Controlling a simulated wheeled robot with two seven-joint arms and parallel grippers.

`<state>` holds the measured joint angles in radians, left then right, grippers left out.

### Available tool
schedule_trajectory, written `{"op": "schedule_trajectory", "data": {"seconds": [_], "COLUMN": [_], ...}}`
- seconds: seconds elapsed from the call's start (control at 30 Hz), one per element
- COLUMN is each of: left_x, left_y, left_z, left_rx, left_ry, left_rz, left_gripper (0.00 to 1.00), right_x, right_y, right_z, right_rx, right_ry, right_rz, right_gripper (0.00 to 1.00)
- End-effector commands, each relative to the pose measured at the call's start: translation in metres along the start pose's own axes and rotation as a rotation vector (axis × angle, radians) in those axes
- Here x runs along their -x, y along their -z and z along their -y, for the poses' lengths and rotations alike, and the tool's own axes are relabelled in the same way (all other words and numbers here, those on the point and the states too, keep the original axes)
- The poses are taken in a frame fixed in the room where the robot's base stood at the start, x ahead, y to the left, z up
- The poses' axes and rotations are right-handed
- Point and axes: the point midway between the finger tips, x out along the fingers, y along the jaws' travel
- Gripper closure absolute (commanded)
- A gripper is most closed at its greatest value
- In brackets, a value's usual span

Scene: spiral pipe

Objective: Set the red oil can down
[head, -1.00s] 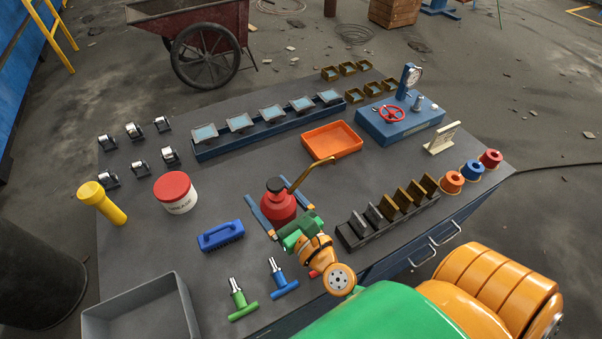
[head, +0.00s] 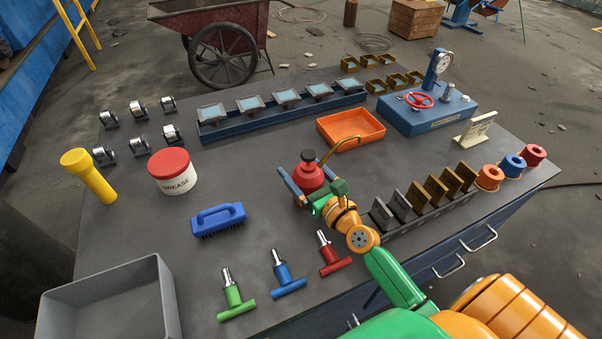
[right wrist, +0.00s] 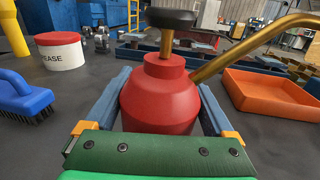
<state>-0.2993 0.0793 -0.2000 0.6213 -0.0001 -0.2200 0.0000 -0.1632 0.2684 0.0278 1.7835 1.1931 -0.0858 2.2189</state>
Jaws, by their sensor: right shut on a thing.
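The red oil can (head: 309,177), with a black knob on top and a brass spout pointing right, stands upright at the middle of the table. My right gripper (head: 305,184) is shut on it, with one blue finger on each side of the red body. In the right wrist view the can (right wrist: 160,100) fills the middle between the two fingers. Its base is hidden behind the green palm, so I cannot tell whether it touches the table. My left gripper is not in view.
An orange tray (head: 351,128) lies just behind the can. A dark rack with several plates stands to its right. A blue brush (head: 218,220) and T-handled tools, one red (head: 333,256), are left and in front. Bare table lies left of the can.

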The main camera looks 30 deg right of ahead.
Motion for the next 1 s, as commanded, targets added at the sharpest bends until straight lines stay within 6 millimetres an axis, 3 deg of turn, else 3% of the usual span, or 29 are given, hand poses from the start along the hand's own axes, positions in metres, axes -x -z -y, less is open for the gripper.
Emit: {"op": "schedule_trajectory", "data": {"seconds": [0.03,0.07,0.37,0.8,1.0], "left_x": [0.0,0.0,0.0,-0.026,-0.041], "left_y": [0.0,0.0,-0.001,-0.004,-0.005], "left_z": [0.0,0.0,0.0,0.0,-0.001], "left_rx": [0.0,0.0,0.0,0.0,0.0], "left_ry": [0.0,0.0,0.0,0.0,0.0], "left_rz": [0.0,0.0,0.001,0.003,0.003], "left_gripper": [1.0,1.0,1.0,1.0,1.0], "right_x": [0.0,0.0,0.004,0.087,0.113], "right_y": [0.0,0.0,0.0,0.005,0.004], "right_z": [0.0,0.0,0.0,-0.001,0.0], "right_rx": [0.0,0.0,-0.001,0.0,0.001], "right_ry": [0.0,0.0,0.0,-0.002,0.0], "right_rz": [0.0,0.0,-0.001,-0.003,-0.001], "right_gripper": [0.06,0.0,0.0,0.0,0.0]}}
